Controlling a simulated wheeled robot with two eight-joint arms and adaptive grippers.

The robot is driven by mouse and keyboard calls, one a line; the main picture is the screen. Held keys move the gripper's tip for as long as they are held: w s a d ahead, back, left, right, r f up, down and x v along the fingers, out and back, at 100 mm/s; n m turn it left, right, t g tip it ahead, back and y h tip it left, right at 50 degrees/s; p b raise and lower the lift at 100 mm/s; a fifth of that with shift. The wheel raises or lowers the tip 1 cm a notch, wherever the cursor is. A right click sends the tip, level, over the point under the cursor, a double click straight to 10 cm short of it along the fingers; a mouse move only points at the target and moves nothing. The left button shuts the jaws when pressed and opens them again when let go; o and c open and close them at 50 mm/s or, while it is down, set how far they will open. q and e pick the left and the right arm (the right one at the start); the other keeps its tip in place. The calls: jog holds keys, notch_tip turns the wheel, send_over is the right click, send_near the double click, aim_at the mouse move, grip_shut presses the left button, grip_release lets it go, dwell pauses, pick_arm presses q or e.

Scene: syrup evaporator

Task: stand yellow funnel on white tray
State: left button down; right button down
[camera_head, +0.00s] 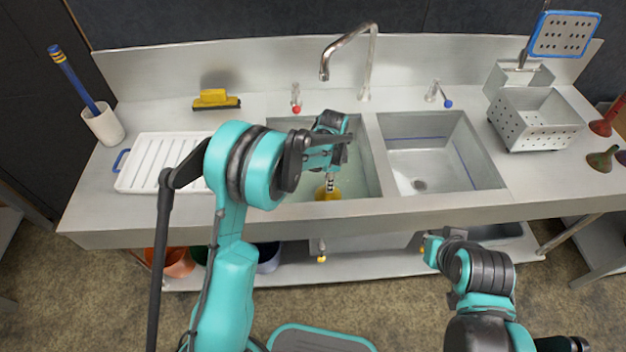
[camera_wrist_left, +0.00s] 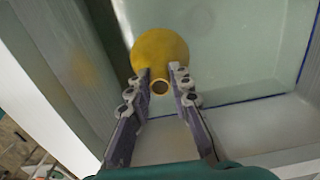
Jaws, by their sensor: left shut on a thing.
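The yellow funnel (camera_head: 327,193) shows low in the left sink basin in the head view, partly hidden by my left gripper (camera_head: 329,181). In the left wrist view the funnel (camera_wrist_left: 160,50) has its wide cone away from the camera and its spout toward it. My left gripper (camera_wrist_left: 160,84) is shut on the funnel, with a finger on each side of the spout. The white tray (camera_head: 150,165), ribbed and with a blue handle, lies on the counter left of the basin; my arm covers its right part. My right gripper (camera_head: 432,246) is in front of the counter; its jaws are unclear.
A faucet (camera_head: 350,50) rises behind the basins. The right basin (camera_head: 435,160) looks empty. A perforated metal box (camera_head: 535,122) stands at the right.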

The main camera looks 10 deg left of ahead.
aim_at(334, 191)
pick_arm(q)
jog(key=shift+s+d+r, duration=0.15)
jog(key=shift+d+r, duration=0.45)
jog(key=shift+d, duration=0.35)
notch_tip(334, 191, up, 17)
jog(key=p, duration=1.1)
jog(key=shift+r, duration=0.15)
jog(key=shift+a, duration=0.1)
